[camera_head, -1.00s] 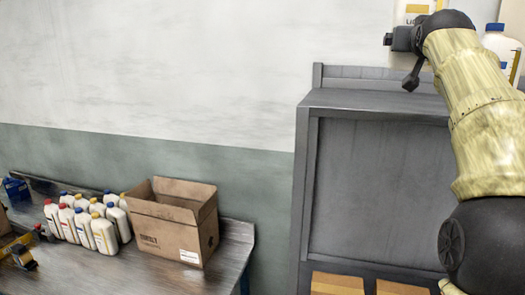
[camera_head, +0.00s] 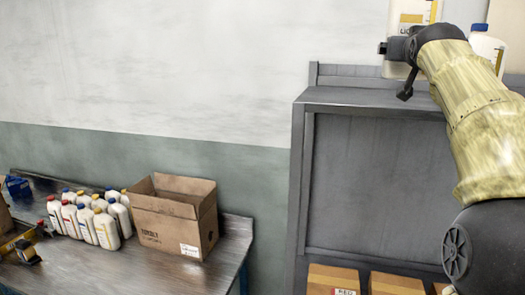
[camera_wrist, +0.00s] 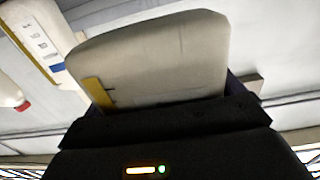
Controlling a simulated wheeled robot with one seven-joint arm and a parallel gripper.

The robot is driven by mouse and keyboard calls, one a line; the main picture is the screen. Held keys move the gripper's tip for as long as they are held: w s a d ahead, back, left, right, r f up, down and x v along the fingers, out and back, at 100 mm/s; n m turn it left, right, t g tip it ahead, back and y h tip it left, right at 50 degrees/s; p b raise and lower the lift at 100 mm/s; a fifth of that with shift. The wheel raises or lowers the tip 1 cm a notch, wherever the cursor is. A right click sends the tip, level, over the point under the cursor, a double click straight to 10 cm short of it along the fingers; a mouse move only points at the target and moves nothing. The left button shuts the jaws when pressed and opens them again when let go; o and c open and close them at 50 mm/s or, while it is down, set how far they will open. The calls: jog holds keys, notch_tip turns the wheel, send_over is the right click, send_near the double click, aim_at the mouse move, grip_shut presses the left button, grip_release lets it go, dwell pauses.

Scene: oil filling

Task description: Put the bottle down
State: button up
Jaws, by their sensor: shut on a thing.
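My gripper (camera_head: 398,48) is high at the upper right in the head view, its fingers mostly hidden. It is shut on a white bottle (camera_head: 397,72) with a yellow-marked label, cut off by the top edge. The bottle's lower end is close to the top of a grey cabinet (camera_head: 345,98); I cannot tell whether it touches. In the wrist view the pale bottle (camera_wrist: 160,60), with a yellow strip, fills the space in front of my gripper.
Another white bottle (camera_head: 487,47) with a blue cap is partly behind my arm. Several bottles (camera_head: 95,220) and an open cardboard box (camera_head: 165,222) stand on a table at the lower left. Boxes (camera_head: 332,281) sit low in the cabinet.

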jog(key=shift+s+f, duration=0.3)
jog(key=s+a+f+n+y+b, duration=0.1)
jog(key=a+f, duration=0.4)
jog(key=f, duration=2.3)
jog(key=s+a+f+n+y+b, duration=0.1)
jog(key=a+f, duration=0.5)
jog(key=f, duration=2.2)
jog(key=s+a+f+n+y+b, duration=0.1)
jog(key=a+f, duration=0.5)
jog(key=f, duration=2.2)
jog(key=shift+s+a+t+y+b, duration=0.2)
jog(key=shift+s+t+y+b, duration=0.4)
jog(key=shift+y, duration=0.5)
jog(key=shift+w, duration=0.15)
